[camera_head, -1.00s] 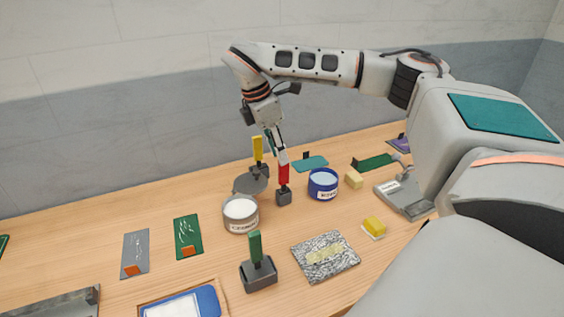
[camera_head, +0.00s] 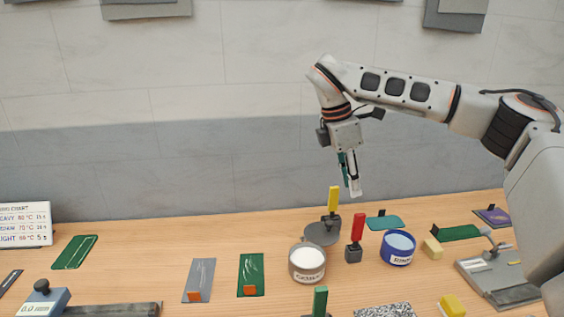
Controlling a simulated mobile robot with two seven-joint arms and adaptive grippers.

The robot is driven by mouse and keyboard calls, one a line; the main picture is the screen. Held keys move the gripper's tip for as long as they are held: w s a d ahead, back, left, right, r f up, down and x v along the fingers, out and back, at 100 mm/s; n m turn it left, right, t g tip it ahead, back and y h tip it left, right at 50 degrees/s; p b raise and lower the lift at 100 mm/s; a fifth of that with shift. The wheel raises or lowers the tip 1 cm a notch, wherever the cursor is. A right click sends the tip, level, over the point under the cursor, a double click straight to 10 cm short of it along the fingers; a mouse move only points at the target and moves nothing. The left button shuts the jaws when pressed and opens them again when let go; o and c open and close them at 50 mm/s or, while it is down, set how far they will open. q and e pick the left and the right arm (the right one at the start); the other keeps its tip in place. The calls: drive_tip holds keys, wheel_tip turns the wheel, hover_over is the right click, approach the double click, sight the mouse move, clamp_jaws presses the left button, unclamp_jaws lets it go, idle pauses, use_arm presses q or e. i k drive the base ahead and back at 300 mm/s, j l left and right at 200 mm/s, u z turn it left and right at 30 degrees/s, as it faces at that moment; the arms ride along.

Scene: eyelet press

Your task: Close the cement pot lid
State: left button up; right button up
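The cement pot (camera_head: 307,263) is a grey round pot with a white fill, standing open on the table. A grey disc that looks like its lid (camera_head: 321,234) is behind the pot, off its mouth. A yellow upright handle (camera_head: 333,200) on a dark block stands at that disc. My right gripper (camera_head: 351,176) hangs pointing down above and behind the pot, right of the yellow handle, apart from the table and apparently empty. Its fingers are seen at a slant, so their opening is unclear. My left gripper is out of view.
A red-handled block (camera_head: 355,238) and a blue pot (camera_head: 398,248) stand right of the cement pot. A green-handled block (camera_head: 320,303) is in front. A grey press-like device (camera_head: 498,278) is at right. Flat green (camera_head: 251,275) and grey (camera_head: 199,280) pieces lie left.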

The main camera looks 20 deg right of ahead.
sight(320, 234)
drive_tip(key=k, duration=1)
